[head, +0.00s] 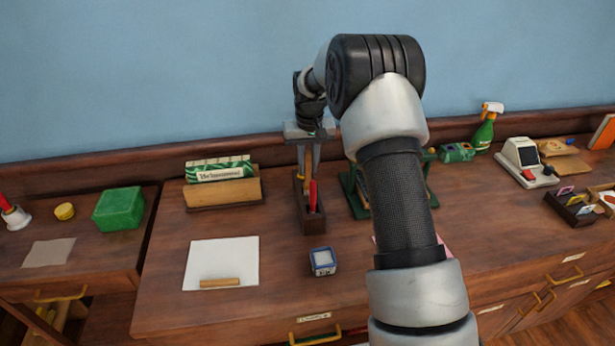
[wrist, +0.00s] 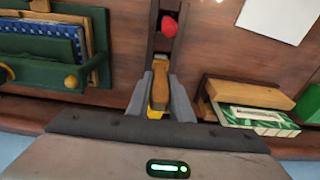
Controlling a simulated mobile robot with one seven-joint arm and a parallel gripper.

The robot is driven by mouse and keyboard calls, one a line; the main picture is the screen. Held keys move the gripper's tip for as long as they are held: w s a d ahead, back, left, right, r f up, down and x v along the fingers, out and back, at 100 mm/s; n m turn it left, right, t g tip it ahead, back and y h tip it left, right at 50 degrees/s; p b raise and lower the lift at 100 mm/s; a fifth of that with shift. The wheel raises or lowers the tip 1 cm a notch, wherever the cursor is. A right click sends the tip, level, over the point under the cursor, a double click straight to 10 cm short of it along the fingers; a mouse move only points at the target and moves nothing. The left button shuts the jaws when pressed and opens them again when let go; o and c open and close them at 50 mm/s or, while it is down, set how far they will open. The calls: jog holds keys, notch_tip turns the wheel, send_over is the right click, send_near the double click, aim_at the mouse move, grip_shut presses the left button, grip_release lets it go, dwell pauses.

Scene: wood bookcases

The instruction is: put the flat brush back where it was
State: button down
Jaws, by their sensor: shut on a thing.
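My gripper (head: 308,172) is shut on the flat brush, above the back end of a narrow dark wooden holder (head: 313,224). In the wrist view, the brush's yellow-brown wooden handle (wrist: 160,88) sits between the two grey fingers (wrist: 161,95). The brush lines up with the holder's near compartment in that view. Its lower end is hidden, so I cannot tell how deep it is in the holder. A red-tipped tool (head: 312,194) stands in the holder's front part; its red end (wrist: 169,27) shows in the wrist view.
A wooden rack with a green-white box (head: 220,169) stands left of the holder. A green stand with books (wrist: 52,45) is close on the other side, partly behind my arm in the head view. A small blue-white box (head: 323,261) and white paper (head: 222,260) lie in front.

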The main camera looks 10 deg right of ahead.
aim_at(308, 183)
jog(key=shift+f, duration=1.9)
jog(key=c, duration=1.6)
grip_release()
